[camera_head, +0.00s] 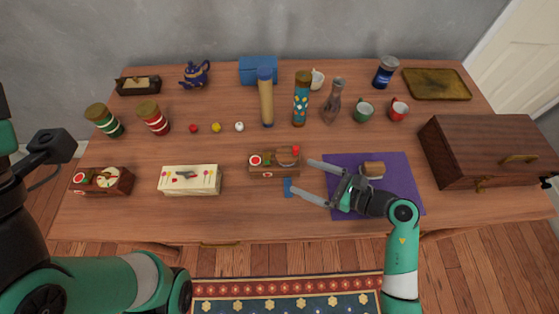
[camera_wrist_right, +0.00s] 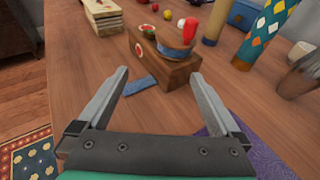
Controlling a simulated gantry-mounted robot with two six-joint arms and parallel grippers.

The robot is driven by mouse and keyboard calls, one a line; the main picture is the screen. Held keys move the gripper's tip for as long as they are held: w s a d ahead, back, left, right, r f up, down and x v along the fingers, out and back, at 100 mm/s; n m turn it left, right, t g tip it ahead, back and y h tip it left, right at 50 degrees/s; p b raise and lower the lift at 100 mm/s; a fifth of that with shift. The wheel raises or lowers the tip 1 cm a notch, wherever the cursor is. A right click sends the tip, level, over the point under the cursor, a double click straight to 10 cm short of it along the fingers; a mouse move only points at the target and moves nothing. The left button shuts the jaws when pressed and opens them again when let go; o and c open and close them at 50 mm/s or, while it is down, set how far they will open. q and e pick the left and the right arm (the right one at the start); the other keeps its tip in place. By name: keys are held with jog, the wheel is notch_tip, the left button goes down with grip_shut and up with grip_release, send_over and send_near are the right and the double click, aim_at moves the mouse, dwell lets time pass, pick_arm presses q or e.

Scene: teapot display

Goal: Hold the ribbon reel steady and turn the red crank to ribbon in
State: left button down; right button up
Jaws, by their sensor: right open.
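The ribbon reel is a small brown wooden box (camera_head: 268,171) near the middle of the table. In the right wrist view the box (camera_wrist_right: 170,78) has a round brown reel on top and a red crank (camera_wrist_right: 190,28) standing up. A blue ribbon strip (camera_head: 287,189) lies on the table in front of the box; it also shows in the right wrist view (camera_wrist_right: 141,85). My right gripper (camera_head: 299,176) is open and empty, just to the right of the box, its fingers pointing toward it. No left gripper fingers are visible; only my left arm shows at the left.
A cream block (camera_head: 190,188) and another brown box (camera_head: 120,185) stand to the left. A tan cylinder (camera_head: 266,105) and a patterned cylinder (camera_head: 299,112) stand behind the reel. A purple mat (camera_head: 400,172) and wooden chest (camera_head: 470,150) are to the right.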

aim_at(278, 166)
jog(key=shift+w+a+f+b, duration=0.2)
jog(key=shift+b, duration=0.15)
jog(key=b+x, duration=0.5)
jog(key=x, duration=0.3)
jog(key=shift+w+a+f, duration=0.1)
jog(key=shift+w+a, duration=0.05)
jog(key=shift+a, duration=0.1)
jog(key=shift+w+a+b, duration=0.25)
jog(key=shift+a+b, duration=0.05)
